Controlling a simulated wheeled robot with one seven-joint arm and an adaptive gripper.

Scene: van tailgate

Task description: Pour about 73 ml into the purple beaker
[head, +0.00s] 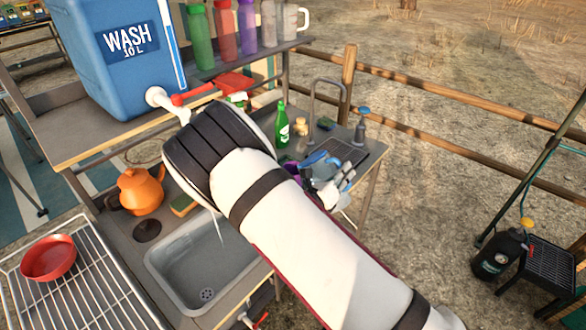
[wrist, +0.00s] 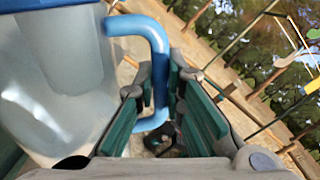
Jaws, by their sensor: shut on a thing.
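My gripper (wrist: 165,80) is shut on the blue handle (wrist: 156,50) of a clear jug (wrist: 50,90) that fills the left of the wrist view. The green finger pads lie on both sides of the handle. The jug looks tilted in that view; its contents and level cannot be read. In the head view my gripper (head: 334,190) is beyond my forearm, over the counter right of the sink, with the jug (head: 326,168) beside it. The purple beaker (head: 292,171) shows only as a sliver between my arm and the jug; its inside is hidden.
A sink (head: 205,278) lies left of my forearm, with a pale thin streak above it. A green bottle (head: 282,127), a curved faucet (head: 326,84) and a soap pump (head: 360,127) stand behind. An orange kettle (head: 141,192) and blue wash tank (head: 110,75) are left.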

